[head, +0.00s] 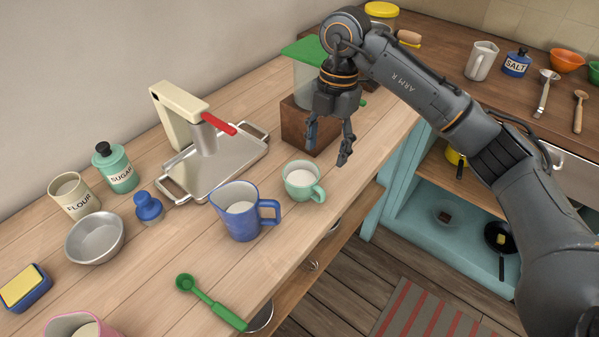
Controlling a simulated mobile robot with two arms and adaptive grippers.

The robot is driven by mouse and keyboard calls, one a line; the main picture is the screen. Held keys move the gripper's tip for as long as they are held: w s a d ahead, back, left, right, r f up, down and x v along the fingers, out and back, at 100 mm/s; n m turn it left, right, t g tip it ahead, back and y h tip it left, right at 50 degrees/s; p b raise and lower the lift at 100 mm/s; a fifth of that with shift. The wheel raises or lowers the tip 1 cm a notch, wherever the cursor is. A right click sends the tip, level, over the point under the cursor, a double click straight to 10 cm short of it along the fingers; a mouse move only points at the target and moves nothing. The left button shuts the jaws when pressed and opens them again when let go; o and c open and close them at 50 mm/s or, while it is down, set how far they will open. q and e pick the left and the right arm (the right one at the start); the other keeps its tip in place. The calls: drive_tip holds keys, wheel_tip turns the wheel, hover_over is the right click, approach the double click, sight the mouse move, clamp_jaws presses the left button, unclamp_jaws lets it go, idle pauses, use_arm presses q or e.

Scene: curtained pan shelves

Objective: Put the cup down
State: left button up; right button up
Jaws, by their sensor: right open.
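A mint green cup (303,189) with pale contents stands upright on the wooden counter, its handle toward the lower right. A larger blue jug (240,218) with pale contents stands just left of it. My right gripper (328,155) is open and empty, above and slightly right of the cup, apart from it, with its fingers pointing down. My left gripper is not in view.
Behind the gripper, a green-lidded container (303,66) sits on a wooden block (301,130). A metal tray (236,165) with a cream press (178,110) stands at left. A green scoop (212,302) lies in front. The counter's front edge runs close right of the cup.

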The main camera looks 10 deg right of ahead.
drive_tip(key=p, duration=0.1)
hover_over(321, 187)
drive_tip(key=f, duration=0.4)
drive_tip(key=shift+d+f, duration=0.25)
drive_tip(key=shift+f, duration=0.1)
wheel_tip(321, 187, down, 2)
drive_tip(key=shift+w+f, duration=0.15)
drive_tip(key=shift+a+f, duration=0.1)
drive_tip(key=shift+f, duration=0.2)
drive_tip(key=shift+f+p, duration=0.65)
drive_tip(key=shift+p, duration=0.05)
wheel_tip(321, 187, down, 3)
drive_tip(key=shift+a+r+p, duration=0.15)
drive_tip(key=shift+p, duration=0.3)
drive_tip(key=shift+f, duration=0.6)
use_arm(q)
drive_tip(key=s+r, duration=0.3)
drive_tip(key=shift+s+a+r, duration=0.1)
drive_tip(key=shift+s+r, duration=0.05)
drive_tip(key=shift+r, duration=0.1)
use_arm(e)
clamp_jaws()
